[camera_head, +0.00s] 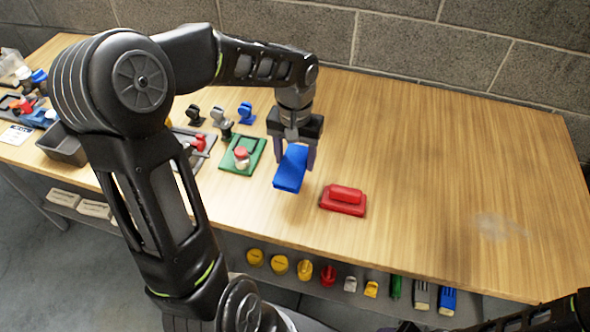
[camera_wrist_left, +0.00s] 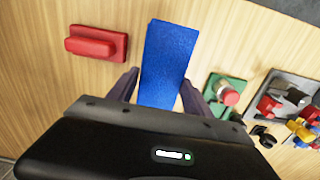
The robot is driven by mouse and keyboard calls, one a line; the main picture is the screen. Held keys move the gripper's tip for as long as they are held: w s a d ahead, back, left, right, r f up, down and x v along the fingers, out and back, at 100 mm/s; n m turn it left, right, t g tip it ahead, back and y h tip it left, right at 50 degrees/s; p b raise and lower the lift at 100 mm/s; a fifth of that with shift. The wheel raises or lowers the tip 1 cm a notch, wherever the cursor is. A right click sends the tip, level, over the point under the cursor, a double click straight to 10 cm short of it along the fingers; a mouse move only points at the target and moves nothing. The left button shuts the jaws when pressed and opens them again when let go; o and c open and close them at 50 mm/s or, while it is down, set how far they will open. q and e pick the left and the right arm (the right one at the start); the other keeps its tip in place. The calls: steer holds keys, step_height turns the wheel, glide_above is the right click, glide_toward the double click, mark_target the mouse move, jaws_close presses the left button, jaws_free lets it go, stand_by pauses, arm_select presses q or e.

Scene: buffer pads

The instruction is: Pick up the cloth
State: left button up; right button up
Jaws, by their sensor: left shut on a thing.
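In the left wrist view the cloth (camera_wrist_left: 168,62) stretches out from between the two fingers of the left gripper (camera_wrist_left: 158,92). The left gripper is shut on the cloth and appears to hold it above the wooden table (camera_head: 430,170). My right gripper is not seen; only a dark part of an arm shows at the lower right corner of the head view.
A red block on a red pad (camera_head: 343,199) lies just right of the cloth. A grey bin (camera_head: 63,146) is farther left. A greyish smudge (camera_head: 497,228) marks the otherwise clear right side.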

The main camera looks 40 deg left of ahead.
arm_select(q)
steer(key=shift+r, duration=1.05)
